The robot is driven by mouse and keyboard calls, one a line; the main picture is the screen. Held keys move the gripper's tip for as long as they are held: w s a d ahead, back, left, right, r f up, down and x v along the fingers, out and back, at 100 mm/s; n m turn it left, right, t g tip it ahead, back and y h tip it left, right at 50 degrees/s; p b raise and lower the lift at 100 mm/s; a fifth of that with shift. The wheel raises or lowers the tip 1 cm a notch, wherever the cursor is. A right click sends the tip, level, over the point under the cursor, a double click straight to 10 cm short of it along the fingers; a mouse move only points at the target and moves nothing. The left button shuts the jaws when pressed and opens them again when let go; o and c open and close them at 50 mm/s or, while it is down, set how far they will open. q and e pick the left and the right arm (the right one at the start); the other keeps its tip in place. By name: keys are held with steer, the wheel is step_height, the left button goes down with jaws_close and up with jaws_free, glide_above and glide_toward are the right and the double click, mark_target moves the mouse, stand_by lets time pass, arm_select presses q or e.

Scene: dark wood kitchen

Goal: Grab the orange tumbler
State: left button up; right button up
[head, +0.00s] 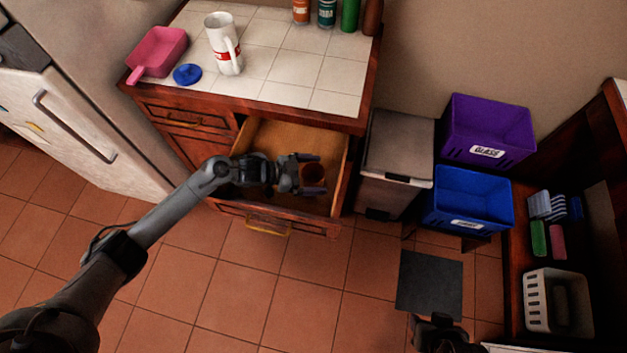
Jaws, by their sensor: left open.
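The orange tumbler (312,174) stands inside the open drawer (268,136), looking dark brownish-orange in the shade. My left gripper (312,174) reaches into the drawer from the left. Its jaws are open, with one finger on the far side of the tumbler and one on the near side. The tumbler sits between the fingertips; I cannot tell whether they touch it. Part of the tumbler is hidden by the gripper. My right gripper (438,330) shows only partly at the bottom edge, far from the drawer, and its jaws are unclear.
The tiled counter (295,68) above the drawer holds a white mug (222,45), a pink dustpan-like scoop (158,52), a blue lid (187,74) and several bottles. Right of the drawer are a grey bin (398,146), a purple crate (488,125) and a blue crate (468,195).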

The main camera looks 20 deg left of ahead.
arm_select(q)
steer(key=c, duration=1)
steer(key=shift+r, duration=0.1)
